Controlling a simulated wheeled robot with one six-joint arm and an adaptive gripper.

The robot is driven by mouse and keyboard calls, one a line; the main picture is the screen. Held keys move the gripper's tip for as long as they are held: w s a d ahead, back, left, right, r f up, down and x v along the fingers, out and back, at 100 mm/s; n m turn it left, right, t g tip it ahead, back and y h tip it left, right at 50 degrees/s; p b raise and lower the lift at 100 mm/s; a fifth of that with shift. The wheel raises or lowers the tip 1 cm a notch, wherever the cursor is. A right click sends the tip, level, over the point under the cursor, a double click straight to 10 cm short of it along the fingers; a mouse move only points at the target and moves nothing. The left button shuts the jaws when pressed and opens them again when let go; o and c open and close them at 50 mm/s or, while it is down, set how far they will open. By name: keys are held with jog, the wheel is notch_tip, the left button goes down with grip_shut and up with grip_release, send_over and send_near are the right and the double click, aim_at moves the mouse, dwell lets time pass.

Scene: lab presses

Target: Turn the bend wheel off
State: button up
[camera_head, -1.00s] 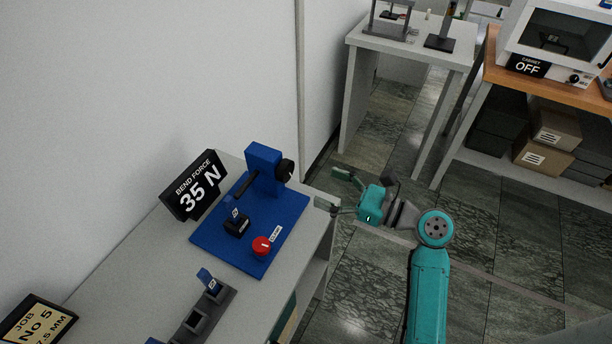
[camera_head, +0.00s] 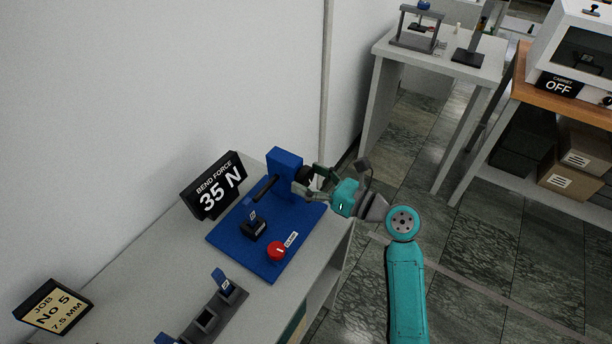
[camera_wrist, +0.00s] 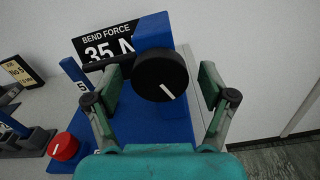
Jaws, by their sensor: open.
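The bend wheel is a black round knob (camera_wrist: 160,77) with a white pointer line, on the side of a blue upright block (camera_head: 284,171). In the wrist view its line slants toward the lower right. My gripper (camera_head: 312,184) is at the wheel, and its green fingers are open on either side of it in the wrist view (camera_wrist: 160,85). The left finger looks close to the wheel; I cannot tell whether either touches. The display (camera_head: 214,186) reads "BEND FORCE 35 N". In the head view the wheel is partly hidden by my gripper.
A red knob (camera_head: 277,251) labelled "CLAMP" and a small black fixture (camera_head: 253,230) sit on the blue base plate (camera_head: 228,243). A slotted dark rack (camera_head: 207,318) and a job sign (camera_head: 54,305) stand on the same bench. Floor to the right is open.

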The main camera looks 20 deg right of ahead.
jog(key=shift+w+a, duration=0.3)
jog(key=shift+w, duration=0.1)
jog(key=c, duration=1.2)
jog(key=shift+o, duration=0.2)
jog(key=shift+n, duration=1.6)
jog(key=o, duration=1.2)
jog(key=shift+c, duration=0.2)
